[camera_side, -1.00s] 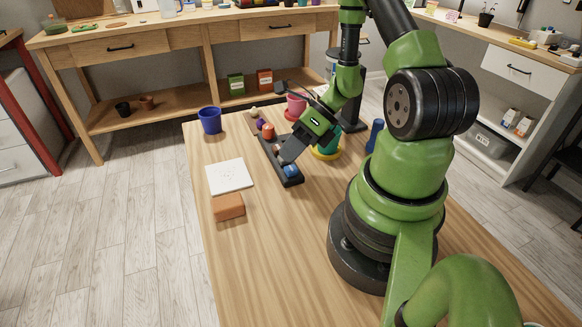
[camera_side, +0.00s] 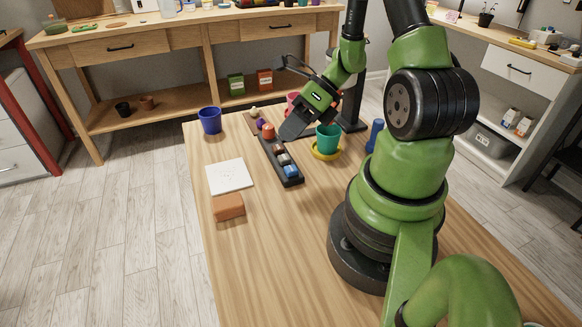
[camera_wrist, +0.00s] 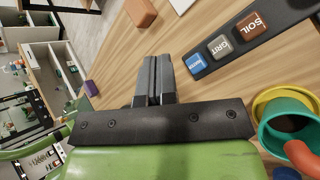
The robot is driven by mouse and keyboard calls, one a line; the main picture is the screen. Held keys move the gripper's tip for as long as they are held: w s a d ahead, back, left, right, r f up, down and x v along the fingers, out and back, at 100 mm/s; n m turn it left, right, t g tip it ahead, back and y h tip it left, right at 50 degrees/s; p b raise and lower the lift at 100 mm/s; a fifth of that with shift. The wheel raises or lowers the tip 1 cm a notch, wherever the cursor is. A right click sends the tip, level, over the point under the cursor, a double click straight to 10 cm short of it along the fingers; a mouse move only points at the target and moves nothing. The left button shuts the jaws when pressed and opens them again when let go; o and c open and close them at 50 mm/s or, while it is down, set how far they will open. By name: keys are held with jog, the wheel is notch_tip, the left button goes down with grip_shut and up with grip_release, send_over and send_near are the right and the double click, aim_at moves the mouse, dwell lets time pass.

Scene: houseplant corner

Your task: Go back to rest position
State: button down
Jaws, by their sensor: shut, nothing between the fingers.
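My gripper (camera_side: 292,130) is above the black rack in the side view, with nothing between its fingers. In the wrist view the two fingers (camera_wrist: 153,78) are pressed together over bare table. The black rack (camera_side: 292,182) lies on the wooden table and holds several small blocks, among them a blue one (camera_side: 291,171) at its near end. In the wrist view the rack's blue block (camera_wrist: 195,63), a grey block marked GRIT (camera_wrist: 221,45) and a brown block marked SOIL (camera_wrist: 250,26) show clear of the fingers.
A teal pot (camera_side: 327,138) stands in a yellow saucer (camera_side: 325,154) right of the rack. A dark blue pot (camera_side: 210,121), a white sheet (camera_side: 229,177) and an orange-brown block (camera_side: 229,207) are to the left. A blue object (camera_side: 374,136) stands near my base. The table's front left is clear.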

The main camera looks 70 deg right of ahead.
dwell(0.3)
jog(key=s+a+r+n+h, duration=0.1)
jog(key=s+a+r+n, duration=0.1)
jog(key=a+r+n, duration=0.2)
jog(key=s+a+r+n+t+h, duration=0.1)
jog(key=a+r+n, duration=0.3)
jog(key=r+n, duration=0.6)
jog(key=s+a+r+n+h, duration=0.3)
jog(key=a+r+n, duration=0.2)
jog(key=n, duration=1.1)
notch_tip(320, 180, up, 2)
jog(key=shift+s+r+n, duration=0.1)
jog(key=shift+s+n, duration=0.15)
jog(key=shift+n, duration=0.15)
